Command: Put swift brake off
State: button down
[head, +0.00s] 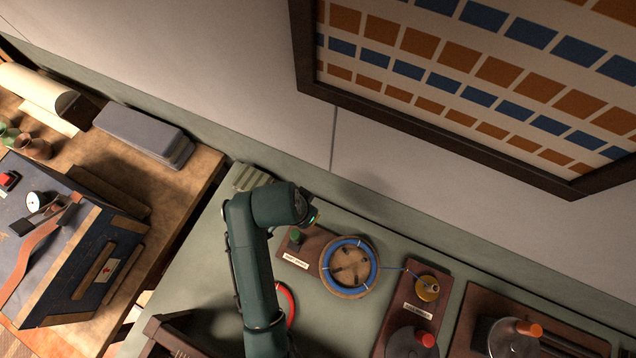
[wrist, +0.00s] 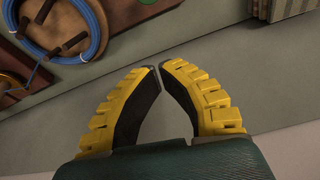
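The swift is a round wooden wheel (head: 350,265) wound with blue yarn, on a dark wooden board with a pale label (head: 295,260). A green knob (head: 296,236) stands on the board left of the wheel, probably the brake; the label is too small to read. In the head view my gripper (head: 312,216) is beside and behind the knob, close to it; contact cannot be told. The wrist view shows my yellow fingers (wrist: 156,67) with tips together and nothing between them, over bare bench.
A brass bobbin (head: 428,288) and a red knob (head: 427,340) stand on a board to the right. Farther right is an orange-topped device (head: 515,328). A ribbed grey block (head: 250,178) lies behind my arm. A red ring (head: 288,305) is partly hidden by my arm.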

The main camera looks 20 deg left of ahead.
aim_at(296, 237)
jog(key=b+x, duration=0.1)
jog(key=x, duration=0.9)
jog(key=shift+b, duration=0.35)
jog(key=s, duration=0.1)
jog(key=s+a+p, duration=0.1)
jog(key=s, duration=0.1)
jog(key=shift+s+r, duration=0.15)
jog(key=shift+s, duration=0.1)
jog(key=shift+s+a, duration=0.1)
jog(key=shift+s, duration=0.1)
